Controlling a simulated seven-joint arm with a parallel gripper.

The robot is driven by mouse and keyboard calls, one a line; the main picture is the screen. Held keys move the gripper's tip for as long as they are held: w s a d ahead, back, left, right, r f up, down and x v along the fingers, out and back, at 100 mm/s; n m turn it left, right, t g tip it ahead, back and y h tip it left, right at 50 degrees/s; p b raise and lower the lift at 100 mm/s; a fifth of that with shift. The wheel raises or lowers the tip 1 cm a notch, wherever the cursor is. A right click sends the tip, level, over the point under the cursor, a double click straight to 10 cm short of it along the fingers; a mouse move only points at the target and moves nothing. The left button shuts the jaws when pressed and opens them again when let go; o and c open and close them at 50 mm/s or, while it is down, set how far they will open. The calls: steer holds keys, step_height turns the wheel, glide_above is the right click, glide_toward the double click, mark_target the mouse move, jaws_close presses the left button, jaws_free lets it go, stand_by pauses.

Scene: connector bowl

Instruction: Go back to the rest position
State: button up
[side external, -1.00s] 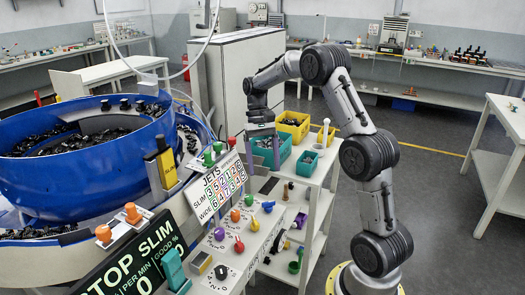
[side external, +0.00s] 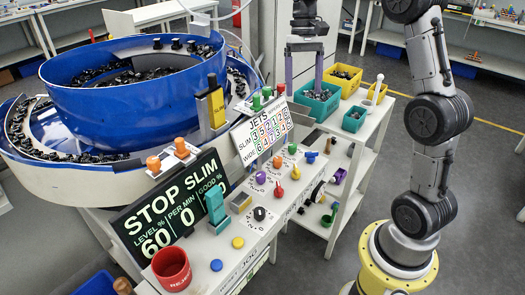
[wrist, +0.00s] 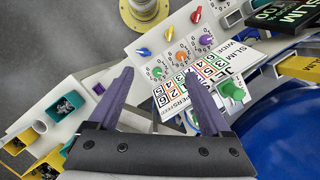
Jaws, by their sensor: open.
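My gripper (side external: 303,88) has two purple fingers spread apart, with nothing between them. In the side external view it hangs fingers-down by the large teal bin (side external: 320,108) at the back of the white shelf unit. Its exact height over the bin is hard to judge. In the wrist view the open fingers (wrist: 158,76) frame the white jets card and part of the control panel, and no object is held. The upper part of my arm is cut off by the top of the side view.
A blue bowl feeder (side external: 130,95) full of black parts stands left. The control panel (side external: 270,205) carries coloured knobs, the jets card (side external: 262,128) and a STOP display (side external: 165,208). A yellow bin (side external: 342,77) and a small teal bin (side external: 355,119) stand on the shelf. A red cup (side external: 171,268) is in front.

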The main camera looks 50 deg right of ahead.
steer(key=s+a+r+n+t+h, duration=0.1)
steer(key=s+a+r+n+t, duration=0.15)
steer(key=s+a, duration=0.3)
steer(key=s+a+r+n+t+h, duration=0.1)
steer(key=s+a+r, duration=0.3)
steer(key=s+a, duration=0.15)
steer(key=s+a+f+n+t, duration=0.4)
steer(key=s+f, duration=0.4)
steer(key=shift+s+f, duration=0.15)
steer(key=shift+s, duration=0.1)
